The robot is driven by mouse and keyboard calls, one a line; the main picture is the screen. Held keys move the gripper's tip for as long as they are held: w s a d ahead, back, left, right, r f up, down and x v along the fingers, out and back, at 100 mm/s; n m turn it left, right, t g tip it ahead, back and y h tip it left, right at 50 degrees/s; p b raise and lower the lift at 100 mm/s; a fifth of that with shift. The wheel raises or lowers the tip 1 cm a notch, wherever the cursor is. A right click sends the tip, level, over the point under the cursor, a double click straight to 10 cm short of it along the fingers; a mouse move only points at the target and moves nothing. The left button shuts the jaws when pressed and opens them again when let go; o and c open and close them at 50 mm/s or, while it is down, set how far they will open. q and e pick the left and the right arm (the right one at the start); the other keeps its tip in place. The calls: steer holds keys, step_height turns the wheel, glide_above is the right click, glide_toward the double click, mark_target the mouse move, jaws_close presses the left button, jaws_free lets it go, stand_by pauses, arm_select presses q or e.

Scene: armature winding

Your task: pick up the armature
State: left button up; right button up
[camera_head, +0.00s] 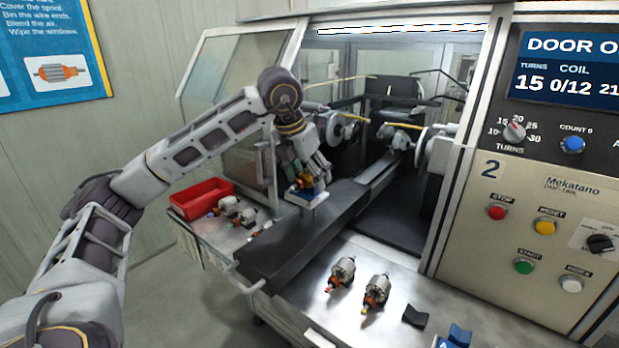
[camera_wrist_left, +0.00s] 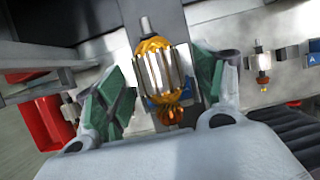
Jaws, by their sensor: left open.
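An armature with a silver core and orange windings (camera_wrist_left: 163,72) lies between the green finger pads of my left gripper (camera_wrist_left: 165,88) in the left wrist view. The pads stand apart with a gap visible on each side. In the head view my left gripper (camera_head: 304,168) points down over this armature (camera_head: 304,182), which sits on a blue and white holder (camera_head: 306,196) at the end of the dark rail. The fingers partly hide it. My right gripper is not in view.
A red bin (camera_head: 201,197) and several small armatures (camera_head: 229,206) are at the left of the table. The winding machine's open bay (camera_head: 390,190) lies behind the rail. A control panel (camera_head: 540,220) stands at the right. Black and blue blocks (camera_head: 415,316) are at the front.

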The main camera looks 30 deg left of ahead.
arm_select(q)
steer(key=shift+c, duration=1.2)
steer(key=c, duration=1.1)
steer(key=shift+r, duration=0.35)
step_height(320, 180, up, 8)
steer(key=shift+f, duration=0.25)
steer(key=shift+r, duration=0.9)
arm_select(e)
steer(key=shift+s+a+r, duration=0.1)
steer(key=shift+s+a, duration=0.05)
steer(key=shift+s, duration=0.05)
